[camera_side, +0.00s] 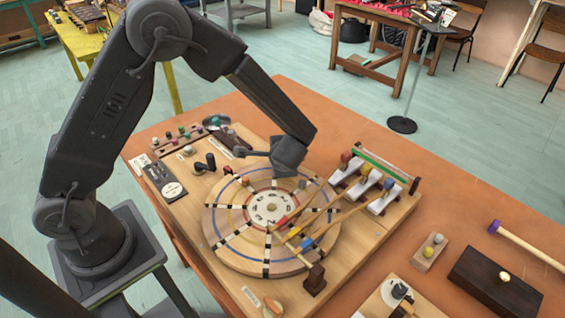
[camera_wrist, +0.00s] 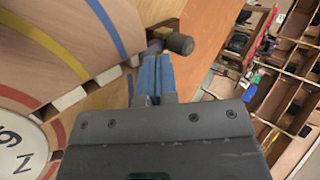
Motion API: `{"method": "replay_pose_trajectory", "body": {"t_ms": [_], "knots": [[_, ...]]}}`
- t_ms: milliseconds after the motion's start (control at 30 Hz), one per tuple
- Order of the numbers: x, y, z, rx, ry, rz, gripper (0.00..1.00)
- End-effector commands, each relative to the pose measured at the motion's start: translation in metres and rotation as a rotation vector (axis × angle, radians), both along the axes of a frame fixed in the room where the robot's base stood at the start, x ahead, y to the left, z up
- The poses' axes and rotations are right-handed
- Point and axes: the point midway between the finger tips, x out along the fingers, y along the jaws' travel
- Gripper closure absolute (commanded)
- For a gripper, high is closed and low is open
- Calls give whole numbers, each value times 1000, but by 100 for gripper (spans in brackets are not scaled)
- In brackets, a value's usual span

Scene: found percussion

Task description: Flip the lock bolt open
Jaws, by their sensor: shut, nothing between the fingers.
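In the wrist view, a dark brown cylindrical knob (camera_wrist: 181,44), which looks like the lock bolt's handle, sticks out from a small brown bracket beside the round board's edge. My gripper (camera_wrist: 152,60) is shut and empty, its blue fingers pointing at the bracket. The fingertips are right beside the knob; I cannot tell whether they touch. In the side view my gripper (camera_side: 240,152) is low over the far edge of the round board (camera_side: 215,225). The bolt is not clear there.
The round board has coloured rings and a white numbered centre (camera_side: 270,207). Mallets with red, yellow and blue heads lie across its right side, near white bars (camera_side: 365,190). Small knobs and a dark panel (camera_side: 165,186) stand at left.

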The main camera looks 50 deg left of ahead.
Motion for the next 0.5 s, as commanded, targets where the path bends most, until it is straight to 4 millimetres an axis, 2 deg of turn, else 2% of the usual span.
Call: {"method": "replay_pose_trajectory", "body": {"t_ms": [167,500], "knots": [[7,11,0,0,2,1,100],[8,12,0,0,2,-1,100]]}}
